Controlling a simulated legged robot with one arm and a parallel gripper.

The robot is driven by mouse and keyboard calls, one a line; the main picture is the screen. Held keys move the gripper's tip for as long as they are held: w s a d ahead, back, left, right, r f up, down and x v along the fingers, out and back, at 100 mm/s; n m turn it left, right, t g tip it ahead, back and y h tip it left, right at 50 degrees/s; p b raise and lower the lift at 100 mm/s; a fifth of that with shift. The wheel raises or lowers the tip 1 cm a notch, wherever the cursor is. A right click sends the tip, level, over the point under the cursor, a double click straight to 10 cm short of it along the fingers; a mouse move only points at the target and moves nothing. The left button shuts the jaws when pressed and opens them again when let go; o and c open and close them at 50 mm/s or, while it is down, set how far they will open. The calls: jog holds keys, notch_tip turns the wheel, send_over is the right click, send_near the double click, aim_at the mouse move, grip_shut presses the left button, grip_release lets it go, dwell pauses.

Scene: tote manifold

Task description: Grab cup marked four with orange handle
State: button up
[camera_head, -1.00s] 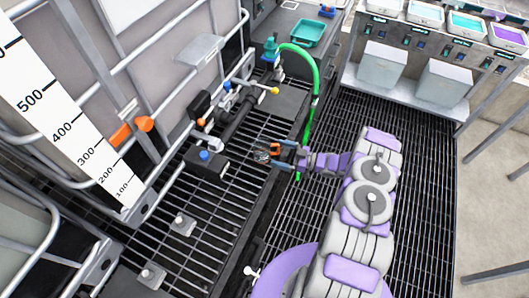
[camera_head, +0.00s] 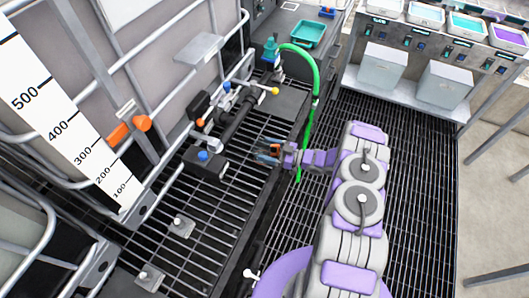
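My gripper (camera_head: 268,153) is at the end of my purple and grey arm, over the dark grating, just left of the green hose. A small orange part (camera_head: 275,148) shows at its fingers. A small, clear or dark shape lies just beyond the fingertips. It is too small to tell whether this is the cup, and no number four can be read. I cannot tell whether the fingers are closed on the orange part.
A caged tote with a white scale (camera_head: 70,130) and orange handles (camera_head: 142,123) stands at left. A black valve pipe (camera_head: 238,118) is left of my gripper. The green hose (camera_head: 311,120) arches close by. A bench with grey bins (camera_head: 445,84) stands at back right.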

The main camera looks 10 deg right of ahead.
jog(key=c, duration=0.7)
